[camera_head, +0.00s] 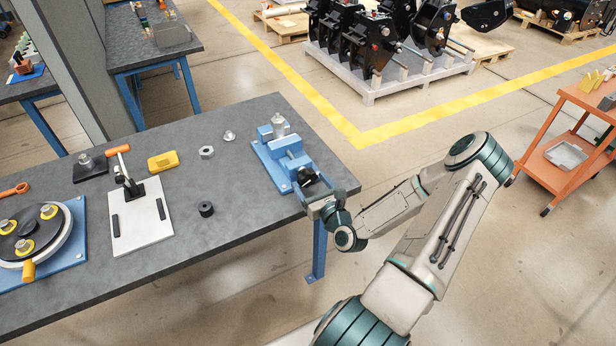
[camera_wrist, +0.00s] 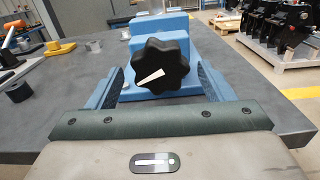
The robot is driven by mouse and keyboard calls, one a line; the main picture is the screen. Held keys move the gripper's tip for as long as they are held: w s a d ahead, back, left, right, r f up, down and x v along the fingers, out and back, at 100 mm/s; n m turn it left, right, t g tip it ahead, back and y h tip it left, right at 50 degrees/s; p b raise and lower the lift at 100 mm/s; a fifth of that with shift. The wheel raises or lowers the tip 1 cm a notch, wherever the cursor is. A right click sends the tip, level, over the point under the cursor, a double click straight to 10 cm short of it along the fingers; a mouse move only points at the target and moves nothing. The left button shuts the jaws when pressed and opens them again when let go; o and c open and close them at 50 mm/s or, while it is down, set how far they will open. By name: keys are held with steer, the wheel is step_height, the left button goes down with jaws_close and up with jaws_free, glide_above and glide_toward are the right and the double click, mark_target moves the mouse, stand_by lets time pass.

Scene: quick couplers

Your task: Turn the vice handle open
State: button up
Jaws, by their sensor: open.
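The blue vice (camera_head: 284,151) sits at the right end of the dark workbench, with a grey metal part (camera_head: 279,126) standing in it toward the far end. Its handle is a black lobed knob with a white pointer mark, facing me in the wrist view (camera_wrist: 161,66); the knob also shows in the head view (camera_head: 306,176). My gripper (camera_head: 317,190) is open at the bench's right edge. In the wrist view its two blue fingers (camera_wrist: 160,88) stand left and right of the knob, apart from it as far as I can see. The fingertips are partly hidden.
On the bench (camera_head: 245,222) stand a white plate with an orange-handled clamp (camera_head: 141,221), a yellow block (camera_head: 163,161), a hex nut (camera_head: 206,152), a black ring (camera_head: 206,209) and a round turntable fixture (camera_head: 35,236). An orange cart (camera_head: 565,175) stands at right, apart from the bench.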

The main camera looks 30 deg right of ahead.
steer(key=shift+w, duration=1.1)
steer(key=c, duration=1)
steer(key=shift+f+n, duration=0.1)
steer(key=shift+n, duration=0.2)
